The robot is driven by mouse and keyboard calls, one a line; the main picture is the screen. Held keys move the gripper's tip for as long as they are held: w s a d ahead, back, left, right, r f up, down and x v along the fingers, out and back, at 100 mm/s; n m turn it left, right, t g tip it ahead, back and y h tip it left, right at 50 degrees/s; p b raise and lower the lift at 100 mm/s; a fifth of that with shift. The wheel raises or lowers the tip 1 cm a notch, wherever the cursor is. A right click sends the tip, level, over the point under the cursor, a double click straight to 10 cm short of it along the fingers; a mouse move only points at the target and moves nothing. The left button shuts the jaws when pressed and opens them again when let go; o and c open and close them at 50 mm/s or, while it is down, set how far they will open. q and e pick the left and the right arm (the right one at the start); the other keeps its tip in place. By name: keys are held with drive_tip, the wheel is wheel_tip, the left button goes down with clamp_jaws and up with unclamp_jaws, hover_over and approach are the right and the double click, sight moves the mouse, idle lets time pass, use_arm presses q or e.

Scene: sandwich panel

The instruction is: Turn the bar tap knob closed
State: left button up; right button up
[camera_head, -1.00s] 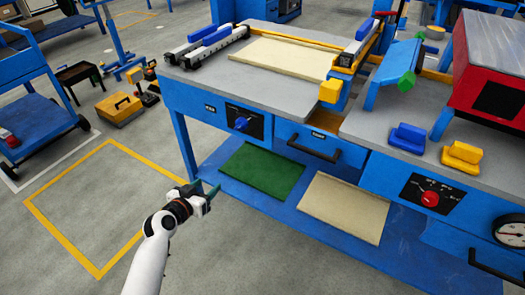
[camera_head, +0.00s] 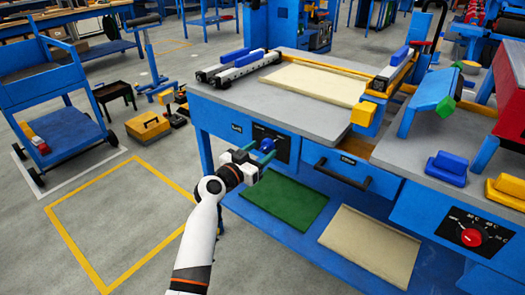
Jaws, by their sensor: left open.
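The blue tap knob (camera_head: 267,146) sits on a black panel (camera_head: 283,149) on the front of the blue workbench, below the tabletop's left part. My left gripper (camera_head: 258,154) is open, right in front of the knob, its fingers pointing at it. The fingers partly cover the knob and the left part of the panel. I cannot tell whether they touch the knob or how it is turned. My right gripper is not in view.
A drawer with a dark handle (camera_head: 342,176) is right of the panel. A green sheet (camera_head: 285,203) and a beige sheet (camera_head: 370,245) lie on the lower shelf. A red knob (camera_head: 471,237) is farther right.

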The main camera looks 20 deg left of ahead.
use_arm(q)
drive_tip(key=shift+w+d, duration=0.25)
drive_tip(key=shift+w, duration=0.4)
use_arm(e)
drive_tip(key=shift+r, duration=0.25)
use_arm(q)
drive_tip(key=c, duration=1)
